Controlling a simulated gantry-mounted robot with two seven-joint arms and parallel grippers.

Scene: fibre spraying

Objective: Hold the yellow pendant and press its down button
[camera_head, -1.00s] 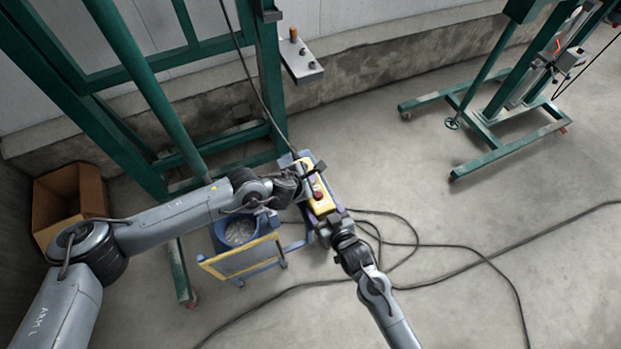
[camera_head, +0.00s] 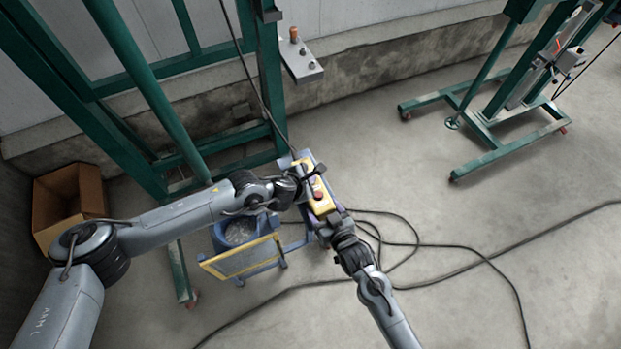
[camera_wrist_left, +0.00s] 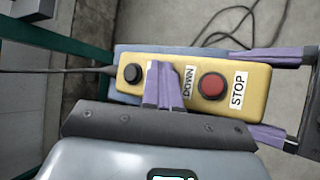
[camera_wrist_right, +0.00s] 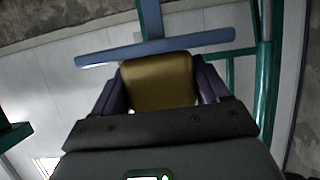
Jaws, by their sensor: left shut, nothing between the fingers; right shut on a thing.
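The yellow pendant (camera_head: 321,204) hangs on its cable between my two arms. In the left wrist view the pendant (camera_wrist_left: 262,80) shows a black button (camera_wrist_left: 132,73), a DOWN label (camera_wrist_left: 188,82), a red stop button (camera_wrist_left: 211,85) and a STOP label (camera_wrist_left: 238,90). My right gripper (camera_head: 326,216) is shut on the pendant's STOP end. In the right wrist view its purple fingers flank the yellow body (camera_wrist_right: 157,82). My left gripper (camera_wrist_left: 165,86) is shut and empty, its tips over the pendant's face beside the DOWN label. They hide that spot, so I cannot tell whether they touch.
A blue cart with a yellow-edged panel (camera_head: 240,262) and a blue bucket (camera_head: 240,233) stands below my left forearm. A green frame (camera_head: 272,90) rises behind. A cardboard box (camera_head: 70,200) is at left.

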